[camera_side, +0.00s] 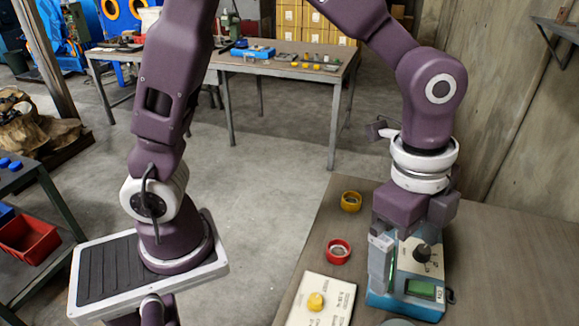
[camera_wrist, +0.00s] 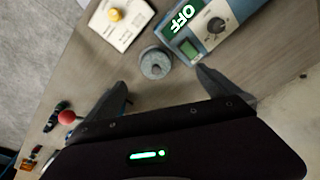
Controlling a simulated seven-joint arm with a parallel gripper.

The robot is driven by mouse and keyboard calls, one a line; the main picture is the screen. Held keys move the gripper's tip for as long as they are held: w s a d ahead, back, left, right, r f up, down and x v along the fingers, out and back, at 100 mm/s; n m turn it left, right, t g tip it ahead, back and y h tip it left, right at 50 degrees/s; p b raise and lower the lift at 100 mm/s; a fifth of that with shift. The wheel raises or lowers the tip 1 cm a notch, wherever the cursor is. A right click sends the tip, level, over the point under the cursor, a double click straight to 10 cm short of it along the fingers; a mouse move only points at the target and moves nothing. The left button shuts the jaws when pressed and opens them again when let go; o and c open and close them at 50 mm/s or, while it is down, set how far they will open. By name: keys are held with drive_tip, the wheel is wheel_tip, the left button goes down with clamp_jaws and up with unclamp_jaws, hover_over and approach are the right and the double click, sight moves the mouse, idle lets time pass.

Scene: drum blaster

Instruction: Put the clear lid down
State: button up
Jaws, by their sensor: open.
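I cannot make out a clear lid in either view. My gripper (camera_wrist: 162,82) is open in the wrist view, its two dark fingers apart with only bare table visible between them. A grey round piece (camera_wrist: 155,63) with a small raised centre stands on the table just beyond the fingertips, apart from both. In the side view my gripper (camera_side: 384,262) points down, overlapping the left part of the blue control box (camera_side: 405,300). One finger shows there; the other is not clear.
The control box also shows in the wrist view (camera_wrist: 207,45), with an OFF sign, a knob and a green display. A white panel (camera_side: 335,314) with a yellow button lies left of it. A red ring (camera_side: 327,251) and a yellow ring (camera_side: 342,201) lie farther back. Bare table lies around them.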

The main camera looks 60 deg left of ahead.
drive_tip(key=s+a+r+n+t, duration=0.2)
drive_tip(key=s+a+r+n, duration=0.3)
drive_tip(key=a+r+n, duration=0.4)
drive_tip(key=s+a+n+t+y, duration=0.1)
drive_tip(key=s+a+n+t, duration=0.1)
drive_tip(key=s+a+n, duration=0.4)
drive_tip(key=s+a, duration=0.3)
drive_tip(key=shift+s+n+t, duration=0.3)
drive_tip(key=shift+t, duration=0.1)
